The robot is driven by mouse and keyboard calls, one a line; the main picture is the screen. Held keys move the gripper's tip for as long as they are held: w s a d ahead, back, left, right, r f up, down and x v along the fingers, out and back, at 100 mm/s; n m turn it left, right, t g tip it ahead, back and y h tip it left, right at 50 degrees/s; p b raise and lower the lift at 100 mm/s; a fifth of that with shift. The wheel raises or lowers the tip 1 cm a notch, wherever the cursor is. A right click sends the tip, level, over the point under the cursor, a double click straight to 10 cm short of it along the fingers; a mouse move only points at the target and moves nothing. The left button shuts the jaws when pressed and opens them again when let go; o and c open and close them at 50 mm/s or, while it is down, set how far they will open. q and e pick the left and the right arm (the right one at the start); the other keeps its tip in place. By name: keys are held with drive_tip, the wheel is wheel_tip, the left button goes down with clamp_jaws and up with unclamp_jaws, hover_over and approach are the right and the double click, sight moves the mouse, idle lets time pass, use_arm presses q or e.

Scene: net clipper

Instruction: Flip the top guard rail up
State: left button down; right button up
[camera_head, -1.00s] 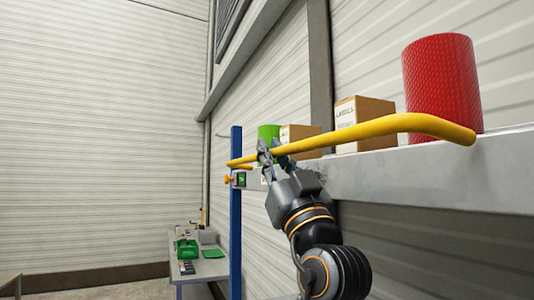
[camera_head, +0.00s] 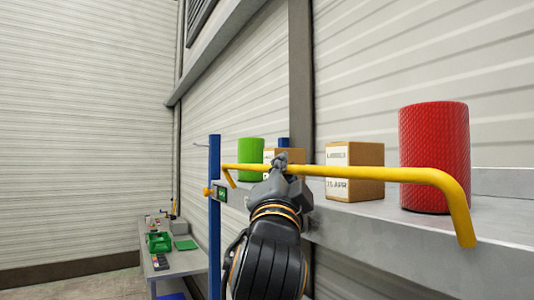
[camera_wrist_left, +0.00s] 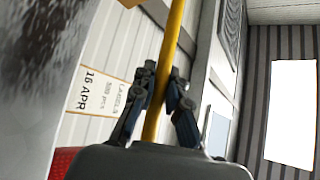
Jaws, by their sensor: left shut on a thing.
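The yellow guard rail (camera_head: 375,174) runs along the front of the shelf in the head view, with its bent right end pointing down in front of the shelf edge. My left gripper (camera_head: 280,160) is shut on the rail, left of its middle. In the left wrist view the rail (camera_wrist_left: 172,45) passes between the two fingers of the left gripper (camera_wrist_left: 163,90). My right gripper is not in view.
On the shelf (camera_head: 485,215) stand a red roll (camera_head: 434,155), a labels box (camera_head: 354,172), another box partly hidden behind my gripper, and a green roll (camera_head: 250,152). A blue post (camera_head: 214,215) stands at the shelf's left end. A low table (camera_head: 185,262) with green items is beyond it.

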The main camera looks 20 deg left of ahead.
use_arm(q)
drive_tip(key=shift+w+d+r+m+h+p, duration=0.1)
drive_tip(key=shift+w+r+m+h+p, duration=0.1)
drive_tip(key=shift+r+m+h+p, duration=0.35)
drive_tip(key=shift+w+d+m+g+h+p, duration=0.25)
drive_tip(key=shift+w+d+m+g+h, duration=0.15)
drive_tip(key=shift+m+g, duration=0.35)
drive_tip(key=shift+w+d+m+g+h+p, duration=0.35)
drive_tip(key=shift+w+m+g, duration=0.1)
drive_tip(key=shift+m, duration=0.5)
drive_tip(key=shift+w+d+m+g+h+p, duration=0.2)
drive_tip(key=shift+w+d+m+g+h, duration=0.15)
drive_tip(key=shift+m+g, duration=0.4)
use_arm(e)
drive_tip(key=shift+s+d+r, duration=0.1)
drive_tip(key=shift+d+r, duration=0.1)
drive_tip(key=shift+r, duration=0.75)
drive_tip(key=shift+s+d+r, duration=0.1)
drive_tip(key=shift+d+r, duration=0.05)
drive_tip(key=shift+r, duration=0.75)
use_arm(q)
drive_tip(key=shift+f, duration=0.1)
drive_tip(key=c, duration=1.3)
unclamp_jaws()
drive_tip(key=shift+c, duration=0.2)
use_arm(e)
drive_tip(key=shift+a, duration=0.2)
